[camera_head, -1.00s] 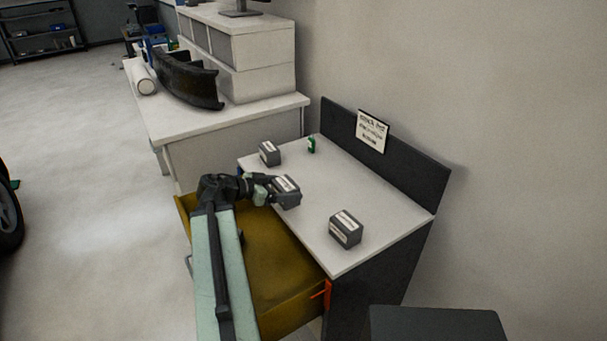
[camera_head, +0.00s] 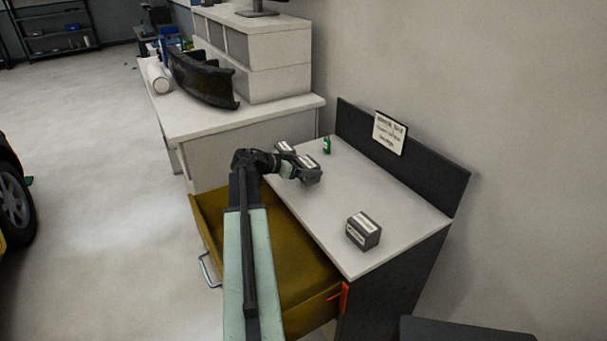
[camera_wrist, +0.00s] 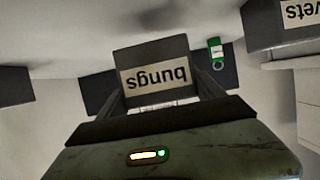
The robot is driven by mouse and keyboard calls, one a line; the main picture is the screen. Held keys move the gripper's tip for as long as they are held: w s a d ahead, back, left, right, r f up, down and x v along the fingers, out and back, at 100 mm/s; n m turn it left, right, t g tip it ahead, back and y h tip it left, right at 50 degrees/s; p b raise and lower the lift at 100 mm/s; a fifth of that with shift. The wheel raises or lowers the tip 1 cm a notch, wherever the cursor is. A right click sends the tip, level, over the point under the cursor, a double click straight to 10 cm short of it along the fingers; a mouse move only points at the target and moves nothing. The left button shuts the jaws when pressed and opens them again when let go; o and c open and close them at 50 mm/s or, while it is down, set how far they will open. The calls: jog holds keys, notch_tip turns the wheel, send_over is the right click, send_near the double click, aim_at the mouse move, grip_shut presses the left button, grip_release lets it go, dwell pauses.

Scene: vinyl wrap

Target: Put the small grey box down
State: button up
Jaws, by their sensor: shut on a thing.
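The small grey box (camera_head: 307,171) is in my gripper (camera_head: 292,168), over the far part of the white cabinet top (camera_head: 335,195). In the wrist view the box (camera_wrist: 150,62) sits between the two fingers (camera_wrist: 160,90), its label reading "bungs" upside down. My gripper is shut on it. I cannot tell whether its underside touches the top. A second grey box (camera_head: 283,147) stands just behind it, partly hidden. A third grey box (camera_head: 364,232) stands near the front right. A box labelled "...vets" (camera_wrist: 285,22) shows in the wrist view.
A small green item (camera_head: 327,145) stands behind the held box; it also shows in the wrist view (camera_wrist: 215,50). A dark back panel with a sign (camera_head: 390,132) borders the top. An open yellow drawer (camera_head: 290,245) lies below my arm. The middle of the top is clear.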

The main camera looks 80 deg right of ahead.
jog(key=shift+s+d+f+b, duration=0.1)
jog(key=shift+f+b, duration=0.85)
jog(key=shift+f, duration=0.05)
jog(key=shift+s+d+f+b, duration=0.1)
jog(key=shift+f+b, duration=0.85)
jog(key=shift+w+a+r, duration=0.1)
jog(key=shift+w+r, duration=0.1)
jog(key=shift+w, duration=0.15)
jog(key=shift+f, duration=0.15)
jog(key=o, duration=1.5)
jog(key=shift+o, duration=0.2)
jog(key=shift+r+p, duration=0.3)
jog(key=p+v, duration=0.4)
jog(key=v, duration=0.8)
jog(key=shift+f, duration=0.15)
